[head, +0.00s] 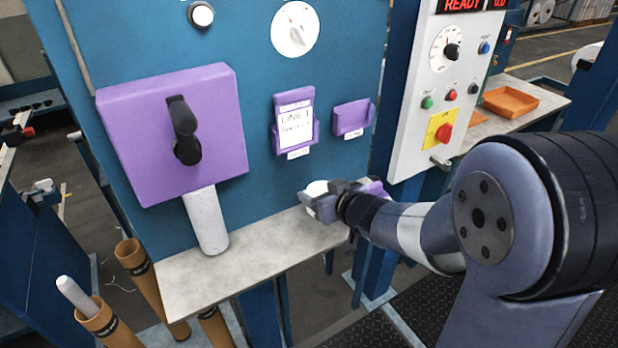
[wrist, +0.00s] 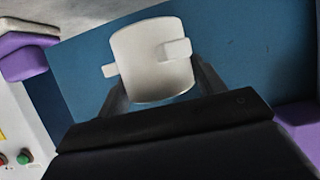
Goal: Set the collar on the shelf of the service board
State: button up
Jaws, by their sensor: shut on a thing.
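The collar is a short white cylinder with small side lugs, seen in the wrist view (wrist: 148,60). My gripper (wrist: 158,88) is shut on it, with a finger on either side. In the head view the collar (head: 317,188) shows as a small white shape at the tip of my gripper (head: 322,204). There it appears over the back right part of the pale grey shelf (head: 262,247) of the blue service board (head: 245,50). The gap between collar and shelf cannot be judged.
A purple box (head: 125,115) with a black handle sits above a white cylinder (head: 207,222) at the shelf's left. A purple card holder (head: 310,135) and small purple bin (head: 350,118) are on the board. A control panel (head: 428,110) stands right. The shelf's middle is clear.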

jog(key=shift+w+a, duration=0.1)
jog(key=shift+w, duration=0.05)
jog(key=shift+f+b, duration=0.4)
jog(key=shift+b, duration=0.15)
jog(key=shift+f+b, duration=1.5)
jog(key=shift+b, duration=0.1)
jog(key=shift+f+b, duration=0.4)
jog(key=shift+f, duration=0.1)
jog(key=o, duration=1.8)
jog(key=shift+c, duration=0.2)
jog(key=p+v, duration=0.2)
jog(key=v, duration=0.9)
jog(key=shift+f, duration=0.1)
